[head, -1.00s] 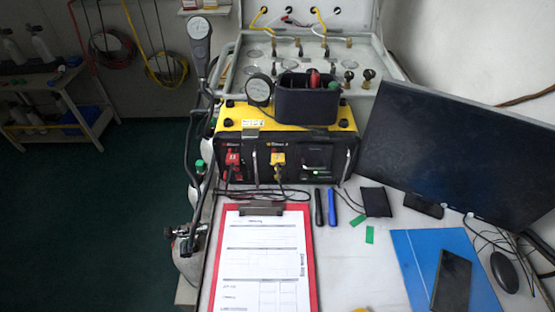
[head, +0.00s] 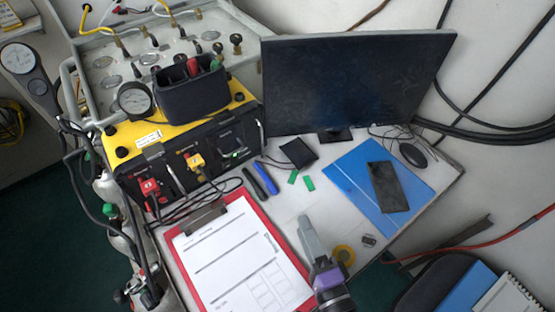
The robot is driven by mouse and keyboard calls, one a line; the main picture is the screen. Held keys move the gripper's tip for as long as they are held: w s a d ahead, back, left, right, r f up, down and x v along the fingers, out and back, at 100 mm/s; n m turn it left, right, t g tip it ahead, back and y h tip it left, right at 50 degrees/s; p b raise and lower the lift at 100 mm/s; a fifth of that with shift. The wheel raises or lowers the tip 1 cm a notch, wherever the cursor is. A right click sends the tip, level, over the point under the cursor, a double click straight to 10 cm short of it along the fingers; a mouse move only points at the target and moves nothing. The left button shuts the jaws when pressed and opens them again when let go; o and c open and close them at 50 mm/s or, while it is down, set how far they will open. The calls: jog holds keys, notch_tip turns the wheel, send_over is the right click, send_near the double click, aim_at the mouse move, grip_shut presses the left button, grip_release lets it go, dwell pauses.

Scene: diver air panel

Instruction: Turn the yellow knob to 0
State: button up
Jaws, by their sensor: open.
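The yellow knob (head: 195,160) is on the black front of the yellow-topped air panel (head: 123,136), right of a red knob (head: 149,187). It is small in the head view, and I cannot read its setting or a 0 mark. My gripper (head: 306,222) shows at the lower middle as a light grey end with a purple and black wrist behind it. It is over the white table, right of the clipboard, well apart from the yellow knob. I see nothing held in it. The finger gap is hard to see from this angle.
A red clipboard (head: 174,251) with paper lies in front of the panel. Black and blue markers (head: 266,178), cables and a black pouch (head: 298,152) lie nearby. A monitor (head: 355,85) stands to the right. A yellow tape roll (head: 343,255) is close to my gripper.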

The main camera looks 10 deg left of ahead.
aim_at(199, 171)
jog(key=a+m, duration=0.1)
jog(key=a, duration=0.2)
jog(key=w+a+m+y, duration=0.1)
jog(key=a, duration=0.3)
jog(key=w+a+m+g+y, duration=0.1)
jog(key=a+m, duration=0.1)
jog(key=a, duration=0.1)
jog(key=shift+w+a+r, duration=0.15)
jog(key=shift+r, duration=0.15)
jog(key=a+m, duration=0.2)
jog(key=a, duration=0.1)
jog(key=a+m+g+y, duration=0.1)
jog(key=a, duration=0.3)
jog(key=a+r+m+y, duration=0.1)
jog(key=a+m, duration=0.1)
jog(key=a, duration=0.2)
jog(key=shift+a+r+m, duration=0.1)
jog(key=shift+a+m, duration=0.1)
jog(key=shift+m, duration=0.1)
jog(key=shift+p+x, duration=0.9)
jog(key=shift+x, duration=2.9)
grip_shut()
